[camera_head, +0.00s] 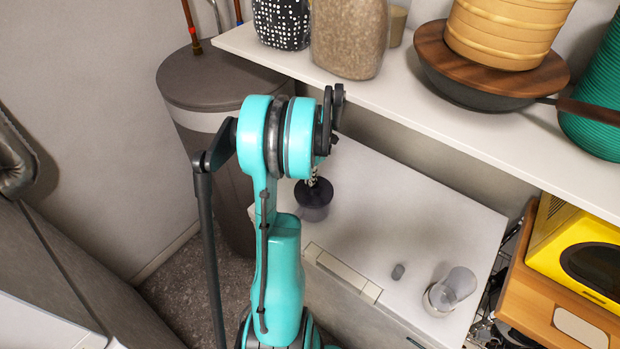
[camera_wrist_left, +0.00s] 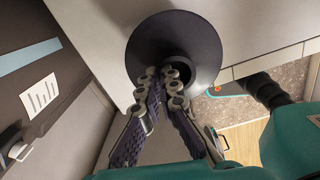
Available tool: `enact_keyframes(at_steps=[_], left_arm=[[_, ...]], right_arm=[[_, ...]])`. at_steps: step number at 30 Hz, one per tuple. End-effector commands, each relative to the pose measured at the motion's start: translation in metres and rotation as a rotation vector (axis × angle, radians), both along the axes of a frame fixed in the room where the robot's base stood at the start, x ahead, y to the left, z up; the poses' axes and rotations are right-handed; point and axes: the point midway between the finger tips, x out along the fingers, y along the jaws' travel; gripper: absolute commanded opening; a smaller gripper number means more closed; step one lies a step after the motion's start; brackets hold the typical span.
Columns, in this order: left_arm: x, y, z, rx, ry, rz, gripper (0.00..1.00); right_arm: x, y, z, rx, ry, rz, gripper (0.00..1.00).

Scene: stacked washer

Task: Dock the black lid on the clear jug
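The black lid (camera_head: 313,205) is a dark round piece with a knob, over the white top near its back left corner. In the left wrist view the lid (camera_wrist_left: 190,32) is a wide disc with the fingers at its knob. My left gripper (camera_wrist_left: 168,78) has its fingertips drawn together on that knob; it also shows in the head view (camera_head: 314,181), mostly behind my teal arm. I cannot tell whether the lid touches the surface. The clear jug (camera_head: 458,283) stands on the front right of the white top, apart from the lid. My right gripper is not in view.
The white top (camera_head: 420,215) is clear between lid and jug. A shelf (camera_head: 430,125) with jars and a pan (camera_head: 470,85) overhangs behind. A yellow appliance (camera_head: 580,245) stands at right, a grey bin (camera_head: 205,85) at left.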

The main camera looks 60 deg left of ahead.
Motion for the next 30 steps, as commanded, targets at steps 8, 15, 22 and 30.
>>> enact_keyframes(at_steps=[8, 15, 22, 30], left_arm=[[0.0001, 0.0001, -0.0007, 0.0, 0.0, 0.0, 0.0], [0.0003, 0.0001, -0.0001, 0.0, 0.0, 0.0, 0.0], [0.0003, 0.0002, -0.0019, 0.0, 0.0, 0.0, 0.0], [0.0003, 0.0002, -0.0075, 0.0, 0.0, 0.0, 0.0]], right_arm=[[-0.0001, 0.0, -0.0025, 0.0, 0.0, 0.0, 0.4], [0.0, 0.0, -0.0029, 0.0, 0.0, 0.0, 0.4], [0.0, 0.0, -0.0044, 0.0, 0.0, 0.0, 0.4], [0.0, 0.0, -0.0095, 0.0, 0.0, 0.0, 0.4]])
